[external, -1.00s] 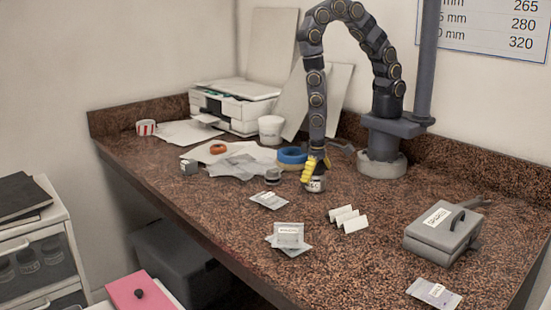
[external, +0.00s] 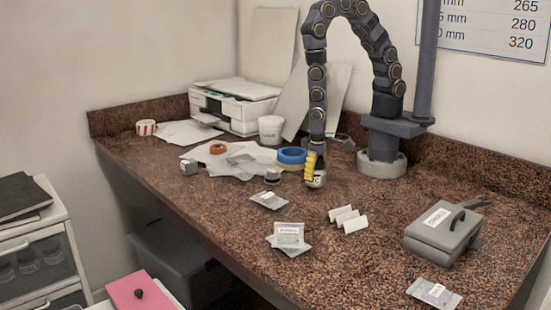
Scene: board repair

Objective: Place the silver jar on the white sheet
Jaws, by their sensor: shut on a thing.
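My gripper (external: 316,168), with yellow fingers, points down at the middle of the counter. It is shut on a small silver jar (external: 317,181) with a pale label. The fingers hide the jar's upper part. The jar looks at or just above the counter; I cannot tell if it touches. A white sheet (external: 197,154) lies to the left, partly covered by an orange ring, grey translucent bags and a small grey box at its edge. Another white sheet (external: 180,134) lies farther back, in front of the printer.
Blue and tan tape rolls (external: 291,157) and a small dark-topped round container (external: 272,178) stand between the jar and the sheet. A white tub (external: 270,129) and printer (external: 235,105) are behind. Silver packets (external: 289,238), a folded white card (external: 347,218) and a grey box (external: 443,233) lie in front.

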